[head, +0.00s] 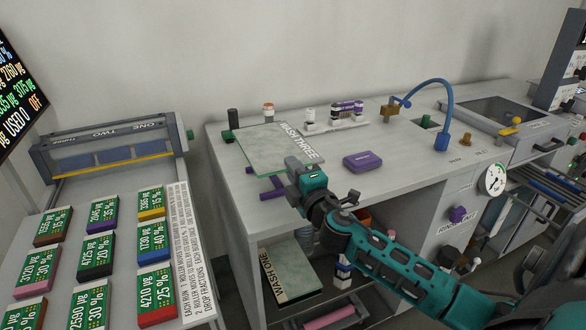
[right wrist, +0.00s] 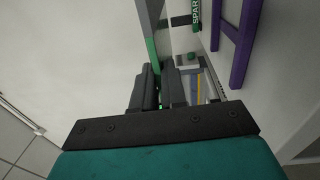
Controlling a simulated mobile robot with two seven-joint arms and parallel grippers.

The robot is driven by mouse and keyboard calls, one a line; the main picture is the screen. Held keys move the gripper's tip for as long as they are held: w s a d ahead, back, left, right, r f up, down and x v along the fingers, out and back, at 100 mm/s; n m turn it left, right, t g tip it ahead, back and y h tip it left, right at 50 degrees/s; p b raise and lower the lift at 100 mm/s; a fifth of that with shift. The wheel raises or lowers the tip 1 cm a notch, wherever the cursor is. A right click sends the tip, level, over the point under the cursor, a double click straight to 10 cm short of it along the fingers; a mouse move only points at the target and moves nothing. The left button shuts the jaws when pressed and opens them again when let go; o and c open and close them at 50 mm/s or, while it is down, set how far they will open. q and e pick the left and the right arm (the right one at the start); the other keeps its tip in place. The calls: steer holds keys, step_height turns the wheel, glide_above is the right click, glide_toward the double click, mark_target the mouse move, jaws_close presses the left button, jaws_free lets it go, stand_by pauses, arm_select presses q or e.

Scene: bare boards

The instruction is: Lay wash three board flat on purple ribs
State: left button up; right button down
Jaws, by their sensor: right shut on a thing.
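The wash three board (head: 262,150), pale green with a white strip reading WASH THREE, is over the left part of the bench top in the head view. My right gripper (head: 302,168) is shut on its near right edge. The purple ribs (head: 270,192) show partly from under the board's near edge; the rest is hidden by it. In the right wrist view the board (right wrist: 152,40) shows nearly edge-on at the fingers (right wrist: 160,88). The purple ribs (right wrist: 237,45) there lie to its right, with a gap between. My left gripper is not in view.
A purple block (head: 362,161) lies right of the board. Bottles and a rack (head: 336,124) stand behind it. A WASH ONE board (head: 287,272) lies on the shelf below. A tray of labelled blocks (head: 195,300) is at the left.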

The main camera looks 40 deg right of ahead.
step_height(320, 180, down, 8)
steer(key=b, duration=0.7)
steer(key=shift+r, duration=0.25)
steer(key=shift+f+b, duration=0.25)
steer(key=shift+b, duration=0.05)
steer(key=shift+f, duration=0.15)
steer(key=shift+f+b, duration=0.25)
steer(key=shift+b, duration=0.1)
steer(key=shift+f, duration=0.2)
